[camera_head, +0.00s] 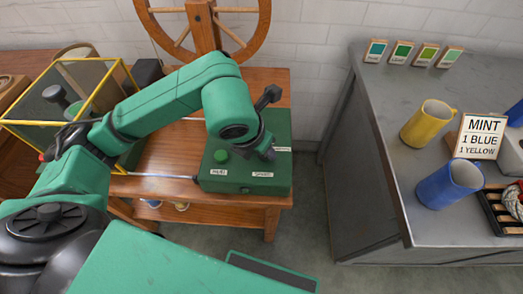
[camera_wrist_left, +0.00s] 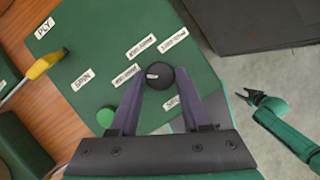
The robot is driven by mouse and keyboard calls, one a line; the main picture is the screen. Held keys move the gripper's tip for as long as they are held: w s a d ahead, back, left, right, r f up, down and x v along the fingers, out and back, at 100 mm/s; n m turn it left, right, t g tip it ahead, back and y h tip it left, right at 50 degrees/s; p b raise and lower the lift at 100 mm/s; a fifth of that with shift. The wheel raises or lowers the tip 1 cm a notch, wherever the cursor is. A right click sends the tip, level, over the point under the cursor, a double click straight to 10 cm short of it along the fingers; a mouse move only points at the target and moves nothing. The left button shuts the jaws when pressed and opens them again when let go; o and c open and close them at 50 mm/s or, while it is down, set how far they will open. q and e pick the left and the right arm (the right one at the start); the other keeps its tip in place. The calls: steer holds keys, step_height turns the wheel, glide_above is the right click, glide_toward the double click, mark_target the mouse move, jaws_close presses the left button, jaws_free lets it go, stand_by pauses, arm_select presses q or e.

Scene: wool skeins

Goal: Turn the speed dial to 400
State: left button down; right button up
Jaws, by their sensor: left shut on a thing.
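The speed dial (camera_wrist_left: 160,77) is a round black knob with a small white mark facing left in the left wrist view. It sits on the green machine box (camera_head: 215,180). My left gripper (camera_wrist_left: 158,88) is shut on the dial, one finger on each side. In the head view my left wrist hides the dial. Small white speed labels (camera_wrist_left: 126,75) lie around the dial; their print is too blurred to read surely. My right gripper (camera_wrist_left: 252,97) shows small at the right of the left wrist view, away from the box; its jaws are unclear.
A green button (camera_wrist_left: 107,117) and a yellow-handled lever (camera_wrist_left: 45,64) by SPIN and PLY labels are on the box. A wooden wheel (camera_head: 205,20) stands behind. A grey counter (camera_head: 385,110) at right holds a yellow mug (camera_head: 428,123), a blue mug (camera_head: 448,184) and a MINT card (camera_head: 480,137).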

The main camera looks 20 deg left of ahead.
arm_select(q)
steer(key=shift+n+y+b, duration=0.3)
steer(key=shift+n, duration=0.5)
steer(key=shift+c, duration=1.9)
jaws_free()
steer(key=shift+r, duration=0.1)
steer(key=p+v, duration=0.3)
steer(key=v, duration=1.1)
steer(key=shift+s, duration=0.25)
